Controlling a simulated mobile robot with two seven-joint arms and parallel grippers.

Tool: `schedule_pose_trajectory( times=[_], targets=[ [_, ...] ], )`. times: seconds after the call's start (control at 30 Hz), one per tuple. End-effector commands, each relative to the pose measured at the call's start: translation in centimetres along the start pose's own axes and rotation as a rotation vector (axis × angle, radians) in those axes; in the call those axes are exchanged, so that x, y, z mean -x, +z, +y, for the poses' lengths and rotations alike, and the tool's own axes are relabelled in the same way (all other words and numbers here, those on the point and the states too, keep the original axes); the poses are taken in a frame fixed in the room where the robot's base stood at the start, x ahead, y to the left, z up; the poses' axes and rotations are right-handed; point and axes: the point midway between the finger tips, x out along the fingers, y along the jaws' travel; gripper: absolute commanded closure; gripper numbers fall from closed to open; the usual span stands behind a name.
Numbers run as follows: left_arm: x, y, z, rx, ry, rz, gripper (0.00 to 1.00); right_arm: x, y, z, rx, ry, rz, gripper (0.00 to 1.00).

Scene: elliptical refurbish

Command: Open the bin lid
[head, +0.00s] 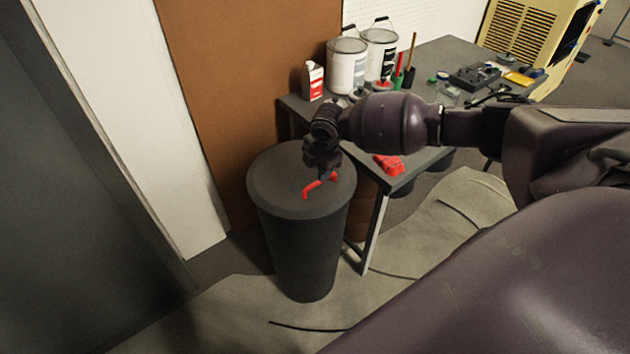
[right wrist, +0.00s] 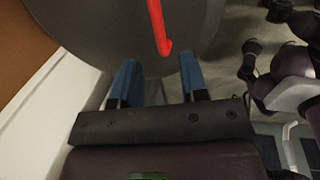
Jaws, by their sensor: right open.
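The bin (head: 306,250) is a dark grey tapered cylinder standing on the floor beside the table. Its flat round lid (head: 275,180) lies level on top and looks closed. A red bar handle (head: 313,188) sits on the lid, partly hidden behind my right gripper (head: 322,172). In the right wrist view, the lid (right wrist: 100,30) fills the top and the red handle (right wrist: 158,25) runs down it, ending beyond the fingertips. My right gripper (right wrist: 158,85) is open there, its two blue fingers apart with nothing between them. My left gripper is not in view.
A grey table (head: 440,62) stands right of the bin, with paint cans (head: 347,65), a red-and-white bottle (head: 313,82) and several tools. A red object (head: 388,164) lies near its front edge. A brown panel (head: 245,80) and a white wall strip (head: 150,130) stand close behind and left.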

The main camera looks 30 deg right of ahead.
Motion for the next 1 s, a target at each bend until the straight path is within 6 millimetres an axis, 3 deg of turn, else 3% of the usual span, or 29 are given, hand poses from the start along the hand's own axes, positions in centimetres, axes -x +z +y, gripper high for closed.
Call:
schedule_pose_trajectory(
  times=[0.1, 0.3, 0.77, 0.83, 1.0],
  targets=[
    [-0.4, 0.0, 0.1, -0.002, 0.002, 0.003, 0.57, -2.4, 0.0, -0.1, -0.002, -0.003, 0.0, 0.6],
    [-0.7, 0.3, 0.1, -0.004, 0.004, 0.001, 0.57, -4.9, 0.0, -0.1, -0.001, -0.002, 0.0, 0.6],
    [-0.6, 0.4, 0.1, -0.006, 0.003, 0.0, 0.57, -5.9, 0.0, 0.0, -0.001, 0.002, 0.0, 0.6],
    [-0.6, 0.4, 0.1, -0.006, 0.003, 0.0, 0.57, -5.9, 0.0, 0.0, -0.001, 0.002, 0.0, 0.66],
    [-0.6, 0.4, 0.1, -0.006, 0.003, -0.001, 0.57, -5.9, 0.0, 0.0, -0.001, 0.001, 0.0, 0.92]
  ],
)
